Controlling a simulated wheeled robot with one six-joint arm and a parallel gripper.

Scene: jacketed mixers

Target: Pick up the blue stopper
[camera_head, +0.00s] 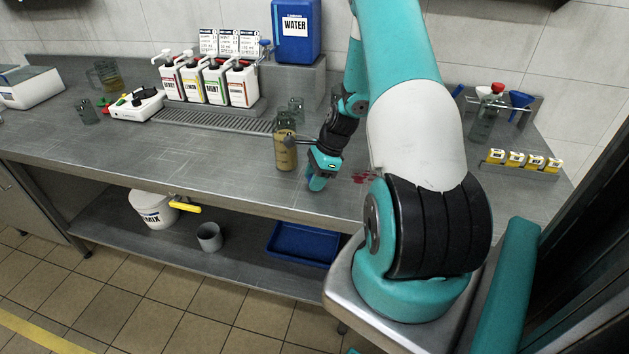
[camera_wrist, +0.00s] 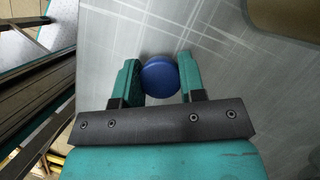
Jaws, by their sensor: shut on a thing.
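The blue stopper (camera_wrist: 160,78) is a round blue disc between the two teal fingers of my gripper (camera_wrist: 159,67) in the wrist view. Both fingers press against its sides, and my gripper is shut on it. The grey steel bench top lies behind it; I cannot tell whether the stopper touches the bench. In the head view my gripper (camera_head: 317,184) points down at the front part of the bench, just right of a tan-filled jar. The stopper is hidden there by the fingers.
The tan jar (camera_head: 285,152) stands close left of my gripper. A red stain (camera_head: 364,178) lies on the bench to the right. Several pump bottles (camera_head: 209,83), a blue water container (camera_head: 297,32) and yellow-labelled small boxes (camera_head: 515,159) stand farther off. The bench's front left is clear.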

